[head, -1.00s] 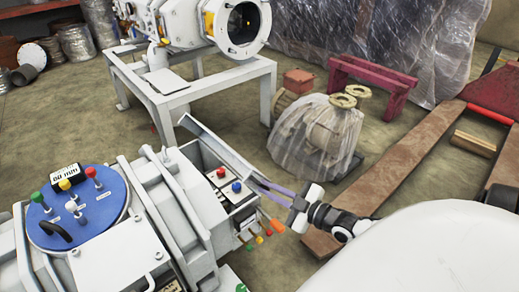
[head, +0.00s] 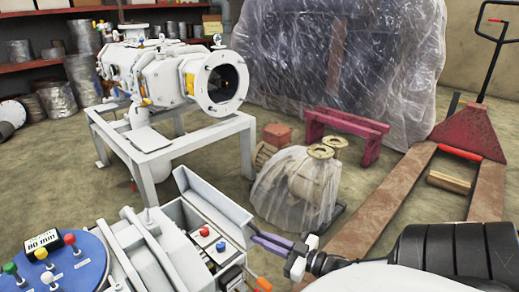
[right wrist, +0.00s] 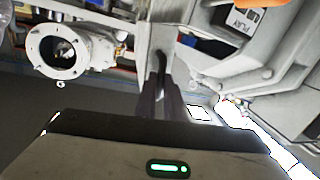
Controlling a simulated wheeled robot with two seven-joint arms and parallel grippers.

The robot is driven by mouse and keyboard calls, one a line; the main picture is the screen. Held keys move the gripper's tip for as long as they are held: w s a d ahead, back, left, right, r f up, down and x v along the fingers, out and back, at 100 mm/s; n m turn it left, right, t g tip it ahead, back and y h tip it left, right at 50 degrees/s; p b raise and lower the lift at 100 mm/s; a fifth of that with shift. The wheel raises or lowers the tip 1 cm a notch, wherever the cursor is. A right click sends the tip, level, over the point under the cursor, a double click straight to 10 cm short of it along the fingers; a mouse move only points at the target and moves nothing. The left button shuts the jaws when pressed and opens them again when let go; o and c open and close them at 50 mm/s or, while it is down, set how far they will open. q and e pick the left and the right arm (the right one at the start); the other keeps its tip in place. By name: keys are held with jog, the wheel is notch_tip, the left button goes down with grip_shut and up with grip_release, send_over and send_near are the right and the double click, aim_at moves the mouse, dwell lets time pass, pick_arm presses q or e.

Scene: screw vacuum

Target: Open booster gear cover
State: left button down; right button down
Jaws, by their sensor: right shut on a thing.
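The booster gear cover, a long white flap (head: 213,202), stands raised and tilted over an open white box with red and blue buttons (head: 212,240). My right gripper (head: 257,239), with purple fingers, is at the near right end of the flap and shut on it. In the right wrist view its dark fingers (right wrist: 160,100) close around a dark part on the pale cover panel (right wrist: 153,28). The exact contact is hard to make out. My left gripper is not in view.
A blue disc with coloured knobs (head: 75,265) lies left of the box. A white machine on a stand (head: 165,75) is behind. A plastic-wrapped item (head: 298,188) stands behind my right gripper, and a red pallet truck (head: 465,135) is at right. Floor shows between them.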

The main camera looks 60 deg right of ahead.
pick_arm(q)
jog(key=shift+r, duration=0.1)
pick_arm(e)
jog(key=shift+s+f, duration=0.1)
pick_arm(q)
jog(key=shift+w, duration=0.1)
pick_arm(e)
jog(key=c, duration=1.8)
grip_release()
jog(key=shift+c, duration=0.2)
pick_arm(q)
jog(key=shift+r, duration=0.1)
